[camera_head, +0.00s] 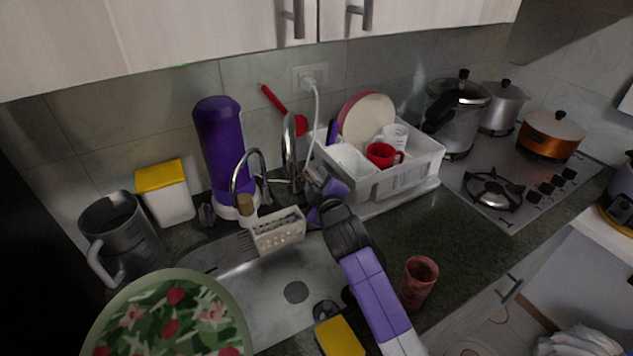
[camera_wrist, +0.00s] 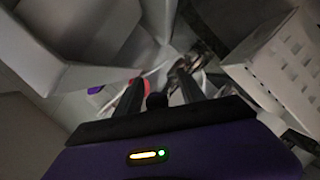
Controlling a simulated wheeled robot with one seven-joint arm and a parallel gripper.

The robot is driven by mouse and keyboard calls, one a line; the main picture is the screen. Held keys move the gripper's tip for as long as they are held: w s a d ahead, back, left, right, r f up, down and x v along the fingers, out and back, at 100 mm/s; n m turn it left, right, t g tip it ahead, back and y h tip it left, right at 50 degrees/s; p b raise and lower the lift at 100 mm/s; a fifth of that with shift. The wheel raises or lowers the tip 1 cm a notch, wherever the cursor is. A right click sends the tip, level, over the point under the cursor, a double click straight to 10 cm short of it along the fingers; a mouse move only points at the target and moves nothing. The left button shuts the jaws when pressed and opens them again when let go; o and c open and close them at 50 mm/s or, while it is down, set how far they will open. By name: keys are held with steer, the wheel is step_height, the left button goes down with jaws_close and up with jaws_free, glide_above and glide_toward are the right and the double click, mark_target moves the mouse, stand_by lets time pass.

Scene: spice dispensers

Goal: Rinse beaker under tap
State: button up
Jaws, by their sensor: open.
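A reddish-brown beaker-like cup (camera_head: 419,282) stands upright on the dark counter, right of my arm. A curved silver tap (camera_head: 262,165) rises behind the sink (camera_head: 272,297), with a second tall metal spout (camera_head: 290,150) close to its right. My gripper (camera_head: 322,190) is near the taps, in front of the dish rack, well away from the cup. The wrist view shows its two fingers (camera_wrist: 160,88) spread apart, with a dim metallic shape (camera_wrist: 185,65) beyond them. I see nothing held between them. My wrist hides part of the sink's back edge.
A white dish rack (camera_head: 420,170) with plates and a red mug (camera_head: 382,155) stands behind my gripper. A white slotted holder (camera_head: 278,231) sits at the sink's back edge. A grey jug (camera_head: 118,238) and a patterned round plate (camera_head: 170,318) are left. Counter is clear around the cup.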

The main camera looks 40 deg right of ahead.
jaws_close()
steer(key=shift+r, duration=0.15)
stand_by(1.2)
